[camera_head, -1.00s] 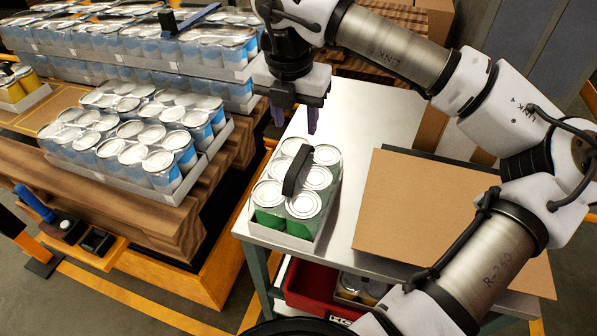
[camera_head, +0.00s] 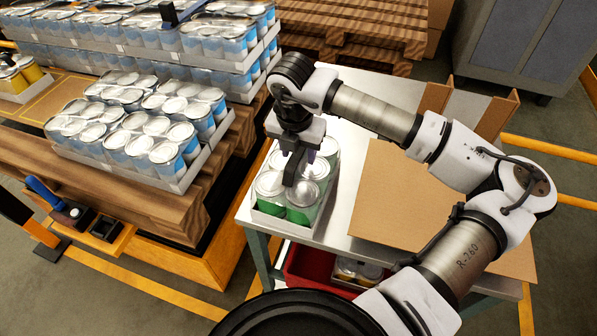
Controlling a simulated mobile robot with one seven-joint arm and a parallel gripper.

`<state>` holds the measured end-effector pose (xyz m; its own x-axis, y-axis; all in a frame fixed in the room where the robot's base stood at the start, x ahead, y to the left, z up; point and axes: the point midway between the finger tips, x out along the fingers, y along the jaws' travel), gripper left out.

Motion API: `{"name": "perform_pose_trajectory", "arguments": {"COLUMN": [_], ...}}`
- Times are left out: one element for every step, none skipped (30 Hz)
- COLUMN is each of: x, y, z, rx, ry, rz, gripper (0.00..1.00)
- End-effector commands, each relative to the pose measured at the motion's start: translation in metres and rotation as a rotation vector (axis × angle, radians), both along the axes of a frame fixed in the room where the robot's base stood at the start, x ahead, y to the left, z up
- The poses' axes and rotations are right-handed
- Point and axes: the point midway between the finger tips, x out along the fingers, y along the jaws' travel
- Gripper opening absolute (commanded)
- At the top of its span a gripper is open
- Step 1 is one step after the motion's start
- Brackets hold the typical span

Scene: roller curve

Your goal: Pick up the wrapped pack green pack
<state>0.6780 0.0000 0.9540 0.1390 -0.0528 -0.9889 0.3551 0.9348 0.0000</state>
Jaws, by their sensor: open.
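The green pack (camera_head: 302,215) is a group of silver-lidded cans with green sides in a shallow grey tray. It stands upright on the near left corner of the metal table (camera_head: 333,229). I cannot tell whether the fingers touch the handle.
A flat brown cardboard sheet (camera_head: 420,205) covers the table's right part. Blue can packs (camera_head: 150,125) stand on a wooden pallet at left. A red bin (camera_head: 310,265) holding cans sits below the tabletop. An open cardboard box (camera_head: 490,117) is behind the sheet.

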Motion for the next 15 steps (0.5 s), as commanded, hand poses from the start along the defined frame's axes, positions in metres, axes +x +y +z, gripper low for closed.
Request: {"name": "perform_pose_trajectory", "arguments": {"x": [0.0003,0.0004,0.0005,0.0006,0.0008,0.0008,0.0008,0.0007,0.0007,0.0007,0.0007,0.0007,0.0008,0.0007,0.0008], "y": [-0.0001,-0.0002,-0.0004,-0.0004,-0.0005,-0.0005,-0.0005,-0.0005,-0.0005,-0.0005,-0.0005,-0.0005,-0.0005,-0.0005,-0.0005], "z": [-0.0025,-0.0042,-0.0057,-0.0063,-0.0065,-0.0065,-0.0065,-0.0064,-0.0064,-0.0063,-0.0063,-0.0062,-0.0062,-0.0061,-0.0061], "rx": [0.001,0.0,0.0,-0.001,-0.001,-0.001,-0.001,-0.001,0.0,0.0,0.0,0.0,0.0,0.0,0.0], "ry": [0.001,0.001,0.0,0.0,-0.001,-0.001,-0.001,-0.001,-0.001,-0.001,-0.001,-0.001,-0.001,-0.001,-0.001], "rz": [0.0,0.0,0.0,0.0,0.0,0.0,0.0,0.0,0.0,0.0,0.0,0.0,0.0,0.0,0.0], "gripper": [0.45,0.45,0.45,0.45,0.45,0.45,0.45,0.45,0.44,0.4,0.36,0.31,0.27,0.23,0.18]}}
